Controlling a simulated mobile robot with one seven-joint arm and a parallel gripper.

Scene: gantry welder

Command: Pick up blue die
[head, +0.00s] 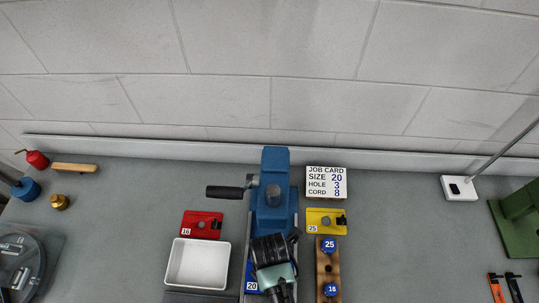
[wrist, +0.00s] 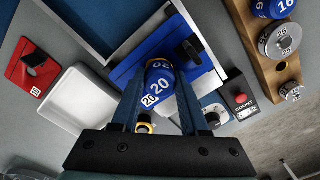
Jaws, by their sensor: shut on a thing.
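My gripper (wrist: 159,82) is shut on a blue, round-topped die (wrist: 161,88) marked 20, which shows between its fingers. A small white 20 label also shows between the fingers; I cannot tell which part it is on. A flat blue plate (wrist: 140,67) with a black tab lies just behind the die in the wrist view. In the head view my gripper (head: 275,268) is over the front of the blue machine (head: 275,190) and hides the held die. Part of a blue 20-marked plate (head: 251,286) shows beside it. I cannot tell whether the die touches the plate.
A wooden block (head: 320,275) with blue pieces marked 25 and 16 stands at the right. A white tray (head: 172,262) and red plate (head: 202,217) are at the left. A yellow plate (head: 312,232) and job card (head: 326,168) are near the machine. The right bench has free room.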

